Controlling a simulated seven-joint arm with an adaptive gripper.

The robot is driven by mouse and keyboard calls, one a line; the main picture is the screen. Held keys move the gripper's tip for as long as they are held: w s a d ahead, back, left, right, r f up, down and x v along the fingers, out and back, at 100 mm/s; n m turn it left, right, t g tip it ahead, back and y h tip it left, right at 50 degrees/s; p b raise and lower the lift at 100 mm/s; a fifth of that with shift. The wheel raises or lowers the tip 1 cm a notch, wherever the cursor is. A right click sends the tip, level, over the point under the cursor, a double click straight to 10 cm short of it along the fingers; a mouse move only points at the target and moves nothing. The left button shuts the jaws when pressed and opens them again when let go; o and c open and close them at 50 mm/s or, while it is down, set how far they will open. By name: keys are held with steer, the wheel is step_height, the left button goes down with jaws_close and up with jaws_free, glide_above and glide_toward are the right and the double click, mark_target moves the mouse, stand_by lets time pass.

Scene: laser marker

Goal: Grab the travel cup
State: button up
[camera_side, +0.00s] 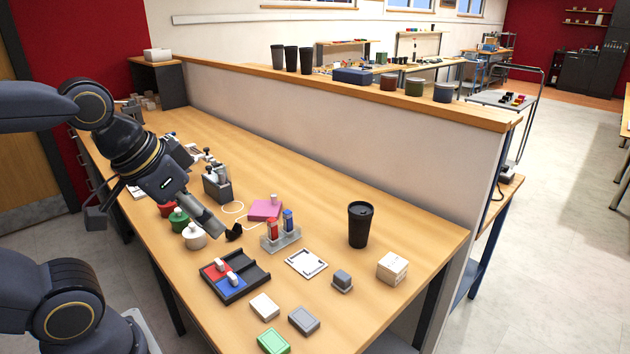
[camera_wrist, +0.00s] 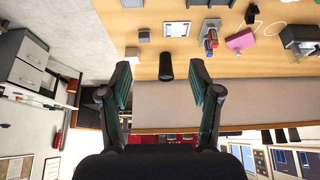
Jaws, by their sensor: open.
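The black travel cup (camera_side: 359,224) stands upright on the wooden table, toward its right end near the low partition wall. In the wrist view the travel cup (camera_wrist: 166,66) shows ahead, between the two spread fingers but beyond their tips. My gripper (camera_side: 234,232) hangs over the table to the left of the cup, well apart from it. In the wrist view my gripper (camera_wrist: 163,80) is open with nothing between its fingers.
A grey rack with red and blue vials (camera_side: 280,236) and a pink block (camera_side: 265,210) lie between my gripper and the cup. A white frame (camera_side: 306,263), a grey block (camera_side: 342,281) and a white box (camera_side: 392,268) sit near the cup. The partition (camera_side: 330,140) rises behind.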

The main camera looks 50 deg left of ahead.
steer(key=o, duration=0.6)
steer(key=shift+r, duration=0.1)
steer(key=w+r+n+t, duration=0.1)
steer(key=w+r+t, duration=0.1)
steer(key=w+r, duration=0.9)
steer(key=g, duration=0.2)
glide_above(360, 208)
steer(key=s, duration=0.7)
step_height(360, 208, down, 10)
steer(key=shift+n+g+y, duration=0.3)
steer(key=shift+n+g, duration=0.1)
steer(key=shift+g, duration=0.2)
steer(key=x, duration=1)
steer(key=s+d+x, duration=0.1)
steer(key=x, duration=0.5)
steer(key=shift+f, duration=0.2)
steer(key=shift+x, duration=2.95)
